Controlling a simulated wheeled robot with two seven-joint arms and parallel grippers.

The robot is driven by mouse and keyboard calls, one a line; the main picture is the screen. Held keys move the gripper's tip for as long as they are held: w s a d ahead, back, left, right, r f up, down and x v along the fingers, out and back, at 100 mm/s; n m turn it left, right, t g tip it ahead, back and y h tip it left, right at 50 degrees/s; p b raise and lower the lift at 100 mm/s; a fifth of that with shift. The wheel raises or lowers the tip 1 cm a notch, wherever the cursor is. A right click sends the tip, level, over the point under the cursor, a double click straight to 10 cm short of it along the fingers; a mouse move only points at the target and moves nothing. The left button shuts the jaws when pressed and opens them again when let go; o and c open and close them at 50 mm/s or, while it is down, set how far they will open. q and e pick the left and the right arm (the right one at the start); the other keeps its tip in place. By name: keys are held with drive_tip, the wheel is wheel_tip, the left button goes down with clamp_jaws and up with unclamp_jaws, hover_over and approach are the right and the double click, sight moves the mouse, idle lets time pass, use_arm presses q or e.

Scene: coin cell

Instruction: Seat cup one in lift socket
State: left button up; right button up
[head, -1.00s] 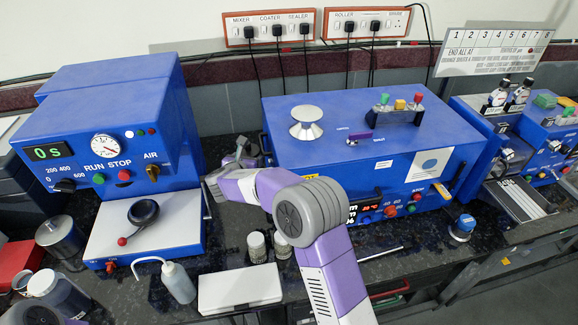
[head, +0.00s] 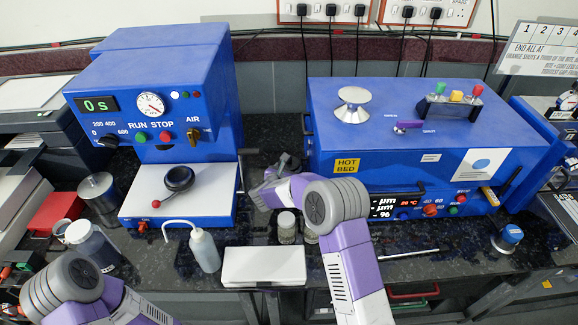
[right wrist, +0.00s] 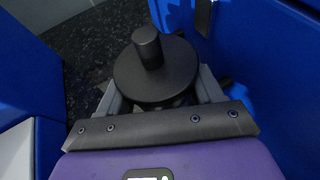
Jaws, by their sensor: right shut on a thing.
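My right gripper (head: 284,164) is in the gap between the two large blue machines, near the back. In the right wrist view its fingers are shut on a dark round piece (right wrist: 152,78) with a wide disc and a short knob on top; I take this to be cup one. It is held upright above the dark bench, and its lower part is hidden. A black round fitting (head: 179,178), perhaps the lift socket, stands on the white plate of the left blue machine (head: 150,120), apart from the gripper. My left arm shows at the lower left, its gripper out of view.
The hot bed machine (head: 430,120) stands close on the right. Small jars (head: 286,226), a white box (head: 264,266) and a wash bottle (head: 204,250) stand in front.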

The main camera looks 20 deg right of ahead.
drive_tip(key=shift+f+b, duration=0.3)
drive_tip(key=shift+f, duration=1.4)
drive_tip(key=shift+f, duration=0.1)
drive_tip(key=shift+f, duration=0.1)
drive_tip(key=o, duration=1.3)
